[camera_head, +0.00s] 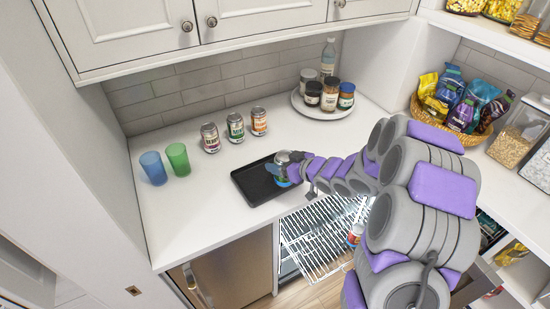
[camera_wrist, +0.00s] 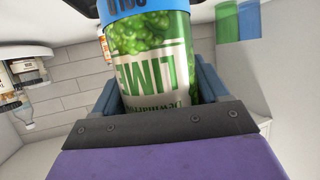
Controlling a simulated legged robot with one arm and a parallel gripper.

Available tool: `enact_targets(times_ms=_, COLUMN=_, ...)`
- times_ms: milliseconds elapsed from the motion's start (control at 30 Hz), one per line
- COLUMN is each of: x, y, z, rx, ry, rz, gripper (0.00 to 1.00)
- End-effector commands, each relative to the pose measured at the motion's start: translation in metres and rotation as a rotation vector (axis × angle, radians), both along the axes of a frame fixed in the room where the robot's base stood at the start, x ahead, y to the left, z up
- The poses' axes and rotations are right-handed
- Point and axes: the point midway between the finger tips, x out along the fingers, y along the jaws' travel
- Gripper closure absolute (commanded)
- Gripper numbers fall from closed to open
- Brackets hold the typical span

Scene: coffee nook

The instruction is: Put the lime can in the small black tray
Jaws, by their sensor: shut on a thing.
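The lime can (camera_wrist: 155,75) has green fruit print and a "LIME" label, which reads upside down in the wrist view. My gripper (camera_head: 284,170) is shut on it, with blue fingers at both sides of the can. In the head view the can's top (camera_head: 282,156) shows at the gripper, and the rest is mostly hidden. The small black tray (camera_head: 248,186) lies flat on the white counter. The gripper and can are over its right part. I cannot tell whether the can touches the tray floor.
Three cans (camera_head: 235,127) stand in a row behind the tray. A blue cup (camera_head: 153,168) and a green cup (camera_head: 178,159) stand to the left. A round turntable (camera_head: 322,112) holds jars and a bottle. A wire rack (camera_head: 315,238) extends below the counter's front edge.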

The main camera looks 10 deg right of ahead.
Motion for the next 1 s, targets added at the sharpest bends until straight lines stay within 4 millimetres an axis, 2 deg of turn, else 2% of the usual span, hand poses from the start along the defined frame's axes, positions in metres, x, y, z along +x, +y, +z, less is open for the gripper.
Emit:
enact_targets(times_ms=33, x=0.011, y=0.001, z=-0.001, rx=-0.002, ry=-0.005, rz=0.003, gripper=0.73)
enact_targets(times_ms=200, x=0.044, y=0.002, z=-0.005, rx=-0.004, ry=-0.001, rz=0.002, gripper=0.73)
enact_targets(times_ms=400, x=0.072, y=0.003, z=-0.008, rx=0.0, ry=0.0, rz=0.001, gripper=0.73)
enact_targets(times_ms=600, x=0.08, y=0.003, z=-0.01, rx=0.0, ry=0.0, rz=0.0, gripper=0.73)
enact_targets(times_ms=833, x=0.081, y=0.004, z=-0.038, rx=0.002, ry=0.0, rz=-0.002, gripper=0.73)
enact_targets(times_ms=1000, x=0.08, y=0.003, z=-0.042, rx=-0.001, ry=-0.002, rz=-0.001, gripper=0.73)
